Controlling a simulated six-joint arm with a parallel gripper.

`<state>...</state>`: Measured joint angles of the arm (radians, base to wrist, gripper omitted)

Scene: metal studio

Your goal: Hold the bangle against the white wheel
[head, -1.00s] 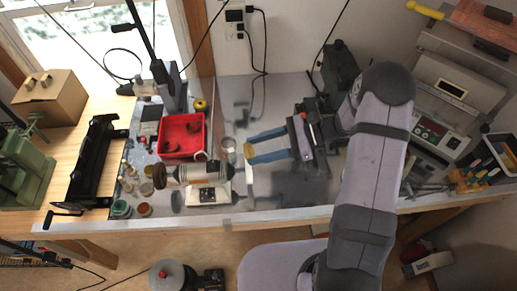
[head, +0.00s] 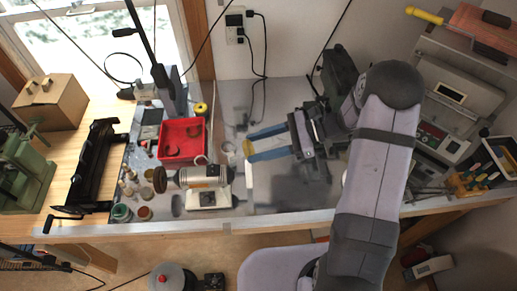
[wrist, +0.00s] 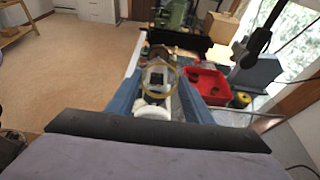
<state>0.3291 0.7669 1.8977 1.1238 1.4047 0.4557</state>
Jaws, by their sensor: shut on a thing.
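My gripper (head: 249,147) has two long blue fingers and points left above the grey bench top. It is shut on the bangle (head: 247,148), a thin yellowish ring. In the wrist view the bangle (wrist: 177,72) spans the gap between the fingers. The polishing motor (head: 205,175) lies left of and nearer than the fingertips, with a brown wheel (head: 160,180) on its left end. The white wheel (wrist: 152,112) shows low between the fingers in the wrist view. In the head view the bangle is apart from the motor, to its upper right. I see no clear contact with the white wheel.
A red tray (head: 172,151) with dark items stands behind the motor. Small jars (head: 121,212) stand at its left. A black lamp stand (head: 170,90) rises at the back. A grey machine (head: 455,95) stands at the right. The bench around the gripper is mostly clear.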

